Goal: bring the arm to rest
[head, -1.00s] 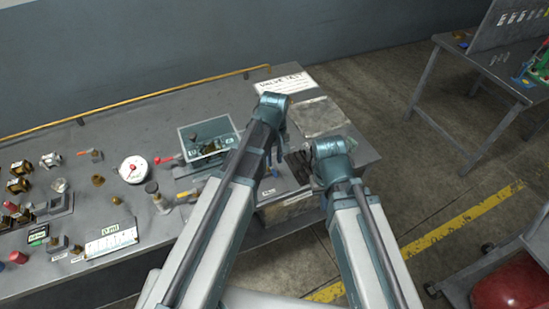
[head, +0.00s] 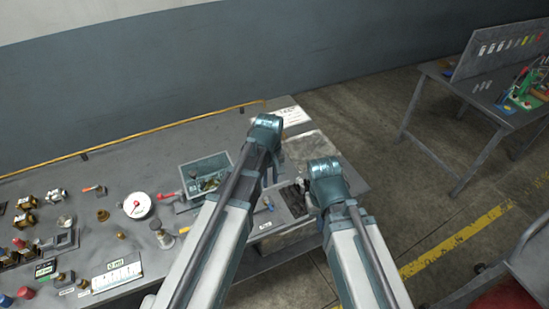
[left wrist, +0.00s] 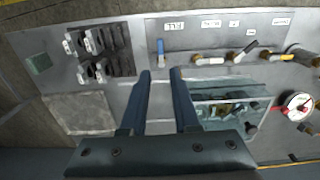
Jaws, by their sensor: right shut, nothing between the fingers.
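Both of my arms reach forward over the grey workbench (head: 110,165). My left gripper (left wrist: 161,72) shows in the left wrist view with its two dark fingers apart and nothing between them. It hangs above the bench, between a teal bin (left wrist: 203,108) of small parts and a bare square plate (left wrist: 78,113). In the head view its fingers are mostly hidden behind its wrist. My right gripper (head: 311,206) is near the bench's right end, largely hidden by its own wrist, shut and empty.
A red-needled gauge (head: 137,205), valves and fittings cover the bench's left side. The teal bin (head: 189,184) stands near its middle, a white sign (head: 291,116) at its back edge. A second table (head: 455,85) stands right, across open floor with a yellow line (head: 455,240).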

